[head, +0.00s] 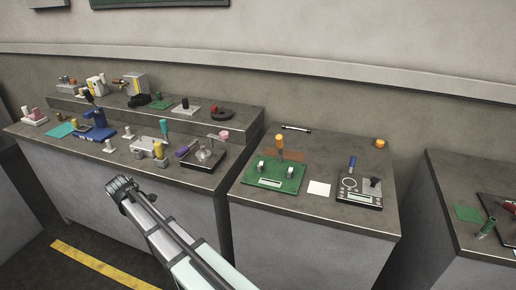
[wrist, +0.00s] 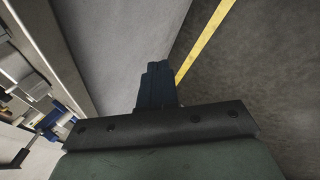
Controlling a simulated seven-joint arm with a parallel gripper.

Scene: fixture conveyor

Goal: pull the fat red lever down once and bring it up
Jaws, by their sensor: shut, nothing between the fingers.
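No fat red lever shows clearly. A small red part (head: 214,109) sits on a dark round device on the raised back shelf in the head view. Another red piece (head: 492,221) shows by the far right table, too small to make out. My gripper (head: 115,184) is in front of the left bench, apart from everything on it. In the wrist view my gripper's dark fingers (wrist: 158,72) are together and empty, over the floor.
The left bench (head: 128,158) holds several devices, including a blue one (head: 97,128) and a purple-handled one (head: 186,151). The middle bench (head: 318,211) holds a green board (head: 272,184) and a scale-like device (head: 359,195). A yellow floor line (head: 100,264) runs in front.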

